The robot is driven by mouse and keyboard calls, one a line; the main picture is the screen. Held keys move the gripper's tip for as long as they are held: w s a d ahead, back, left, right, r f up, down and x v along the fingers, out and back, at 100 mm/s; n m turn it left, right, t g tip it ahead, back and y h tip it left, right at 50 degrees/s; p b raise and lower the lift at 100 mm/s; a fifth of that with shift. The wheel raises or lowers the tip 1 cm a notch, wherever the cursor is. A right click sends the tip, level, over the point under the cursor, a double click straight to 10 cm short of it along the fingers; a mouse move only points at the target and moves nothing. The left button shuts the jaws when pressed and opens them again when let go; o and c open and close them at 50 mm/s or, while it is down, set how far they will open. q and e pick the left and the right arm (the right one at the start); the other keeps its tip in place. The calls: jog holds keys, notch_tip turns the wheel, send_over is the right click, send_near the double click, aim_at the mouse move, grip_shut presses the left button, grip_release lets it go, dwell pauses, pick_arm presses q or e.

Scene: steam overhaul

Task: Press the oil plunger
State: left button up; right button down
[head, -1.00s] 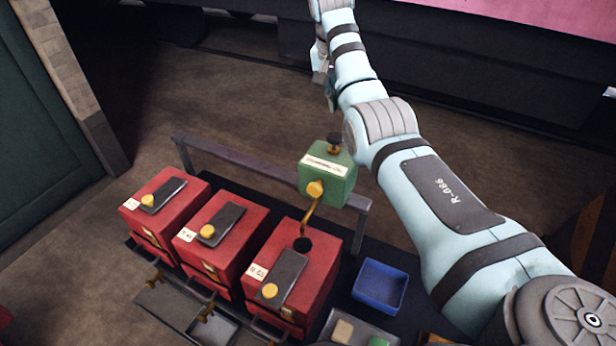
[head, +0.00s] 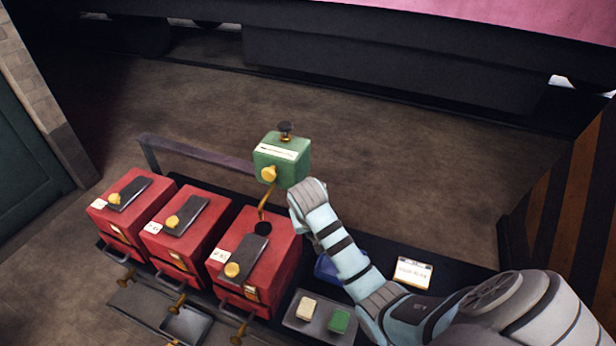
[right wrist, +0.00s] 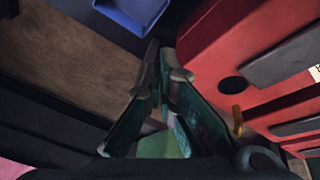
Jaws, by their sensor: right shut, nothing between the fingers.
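The green oil box (head: 282,160) stands on a rail behind the right-hand red box, with a white label on top. Its plunger, a dark knob on a brass stem (head: 286,129), stands up from the top. A brass spout (head: 266,190) runs down its front toward a dark round hole (head: 264,229). My right wrist is just right of the green box, lower than the plunger. My right gripper (right wrist: 161,48) is shut and empty; in the right wrist view, part of the green box (right wrist: 160,146) shows between its fingers. My left gripper is not in view.
Three red boxes (head: 115,210) with dark lids and yellow knobs stand in a row. A blue tray (head: 326,266) is partly behind my right arm. A grey tray (head: 318,322) holds a beige and a green block. A labelled card (head: 412,273) lies at right. Floor behind is clear.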

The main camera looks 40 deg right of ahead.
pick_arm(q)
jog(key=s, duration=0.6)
pick_arm(e)
jog(key=s+a+f+n+y, duration=0.1)
jog(key=s+a+f+n, duration=0.15)
jog(key=s, duration=0.85)
jog(key=s+a+f+n+y, duration=0.1)
jog(key=s+a+f+n, duration=0.2)
jog(key=s, duration=0.8)
jog(key=s+f+b, duration=0.2)
jog(key=s+f, duration=0.3)
jog(key=f, duration=0.8)
jog(key=s+f+b, duration=0.2)
jog(key=s+f, duration=0.2)
jog(key=f, duration=1)
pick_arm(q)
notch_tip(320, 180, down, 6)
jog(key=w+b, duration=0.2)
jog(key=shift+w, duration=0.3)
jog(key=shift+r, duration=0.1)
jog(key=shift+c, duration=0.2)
pick_arm(e)
jog(key=s+f+g, duration=0.1)
jog(key=s+f, duration=0.7)
jog(key=s, duration=0.3)
jog(key=shift+f+m+g, duration=0.2)
jog(key=shift+m+g, duration=0.1)
jog(key=shift+m, duration=0.15)
